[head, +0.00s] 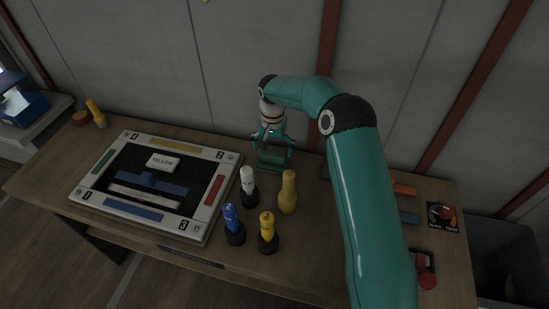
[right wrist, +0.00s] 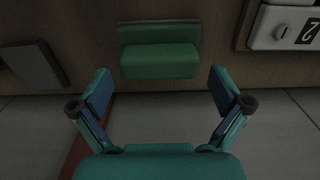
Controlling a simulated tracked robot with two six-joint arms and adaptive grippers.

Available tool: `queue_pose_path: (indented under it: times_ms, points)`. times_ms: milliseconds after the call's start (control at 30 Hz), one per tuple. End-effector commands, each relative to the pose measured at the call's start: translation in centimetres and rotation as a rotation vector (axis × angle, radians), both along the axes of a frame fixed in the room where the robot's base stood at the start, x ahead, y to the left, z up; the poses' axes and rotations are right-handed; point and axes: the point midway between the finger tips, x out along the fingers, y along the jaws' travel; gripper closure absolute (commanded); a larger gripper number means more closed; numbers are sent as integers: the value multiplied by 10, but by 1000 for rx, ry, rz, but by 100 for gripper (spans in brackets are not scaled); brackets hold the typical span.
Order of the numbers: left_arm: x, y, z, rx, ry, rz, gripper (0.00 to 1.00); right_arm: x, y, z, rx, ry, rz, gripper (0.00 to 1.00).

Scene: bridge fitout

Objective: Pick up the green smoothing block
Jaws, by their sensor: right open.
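The green smoothing block (head: 271,158) sits on the wooden table near its back edge, right of the framed board. It also shows in the right wrist view (right wrist: 160,58) as a stepped green piece, between and beyond the fingertips. My right gripper (head: 272,147) is above the block in the head view, partly covering it. In the right wrist view the right gripper (right wrist: 161,92) has its two fingers wide apart, with nothing between the pads. My left gripper is in neither view.
A framed board (head: 225,162) with coloured strips lies to the left. White (head: 248,182), yellow (head: 288,190) and blue (head: 231,218) markers stand upright in front of the block, with another yellow one (head: 267,228). A wall (head: 225,60) rises behind the table.

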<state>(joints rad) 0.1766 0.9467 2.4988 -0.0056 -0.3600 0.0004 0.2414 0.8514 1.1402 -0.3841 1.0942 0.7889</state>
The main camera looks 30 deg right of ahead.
Motion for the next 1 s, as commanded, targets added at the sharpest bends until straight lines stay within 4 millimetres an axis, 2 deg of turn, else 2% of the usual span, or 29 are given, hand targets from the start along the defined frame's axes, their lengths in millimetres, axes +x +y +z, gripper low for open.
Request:
queue_pose_path:
  times_ms: [33, 200, 467, 733, 767, 1000]
  points:
    - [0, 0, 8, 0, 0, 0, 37, -1, 1, -5, 2, 6, 0, 0]
    - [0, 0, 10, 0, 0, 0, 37, 0, 0, -23, 0, 1, 0, 0]
    - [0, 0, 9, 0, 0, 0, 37, 0, 0, -26, 0, 0, 0, 2]
    - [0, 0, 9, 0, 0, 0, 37, 0, 0, -26, 0, 0, -1, 47]
    - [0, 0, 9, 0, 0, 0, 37, 0, 0, -26, 0, 0, -1, 50]
    - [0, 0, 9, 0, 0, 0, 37, 0, 0, -25, 1, -1, -1, 50]
